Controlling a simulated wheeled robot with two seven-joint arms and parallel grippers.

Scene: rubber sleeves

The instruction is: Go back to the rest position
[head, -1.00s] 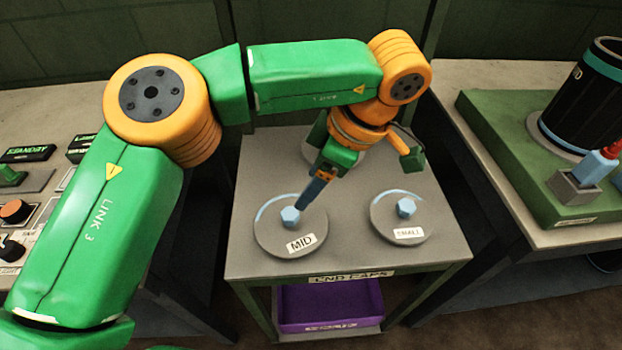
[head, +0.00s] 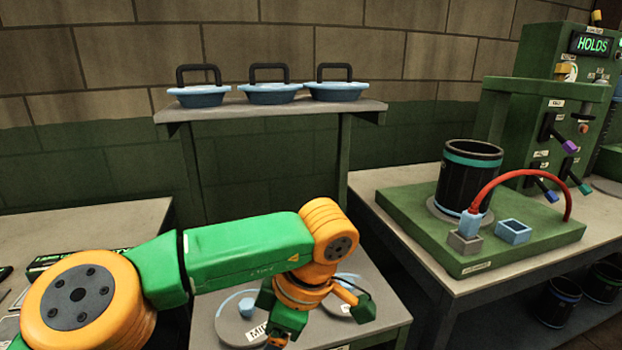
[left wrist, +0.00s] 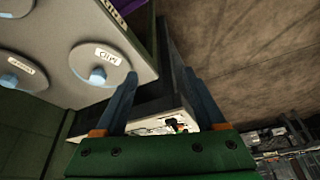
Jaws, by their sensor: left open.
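My left arm comes in from the left in the head view. Its gripper (head: 279,336) is at the bottom edge, right of the grey MID plate (head: 232,330), and its fingertips are cut off or hidden there. In the left wrist view the left gripper (left wrist: 160,75) has its two blue-grey fingers spread with nothing between them. The MID plate with its blue knob also shows there (left wrist: 98,74), beside the left finger and apart from it. A second plate (head: 338,308) is partly hidden behind the gripper. My right gripper is not in view.
A wall shelf (head: 300,108) behind holds three blue lids with black handles. On the right bench, a green base (head: 560,237) carries a black cylinder (head: 468,180) and a red hose (head: 520,178). A green lever panel (head: 560,110) stands behind it.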

